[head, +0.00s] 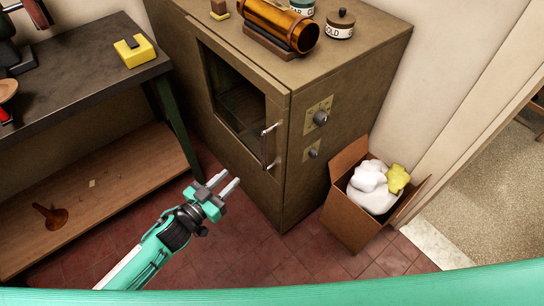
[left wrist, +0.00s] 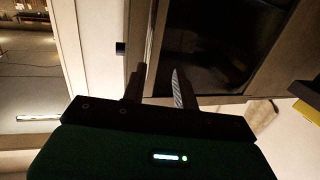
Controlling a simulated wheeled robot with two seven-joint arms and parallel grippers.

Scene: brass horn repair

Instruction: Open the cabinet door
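The olive-brown cabinet (head: 265,195) stands in the middle of the head view. Its door, with a dark window (head: 233,98), looks shut against the front. A metal bar handle (head: 268,147) stands upright at the door's right edge. My left gripper (head: 230,178) is in front of the door, below and left of the handle, with its two fingers apart and nothing between them. In the left wrist view the open fingers (left wrist: 156,72) point toward the dark window (left wrist: 210,40); I cannot make out the handle there. My right gripper is not in view.
Knobs (head: 320,118) are on the cabinet's right side. A cardboard box (head: 349,218) with white and yellow stuffing stands to its right. A workbench (head: 80,92) with a yellow block (head: 134,51) is at left. A copper cylinder (head: 278,25) and tins stand on top. The red tile floor in front is clear.

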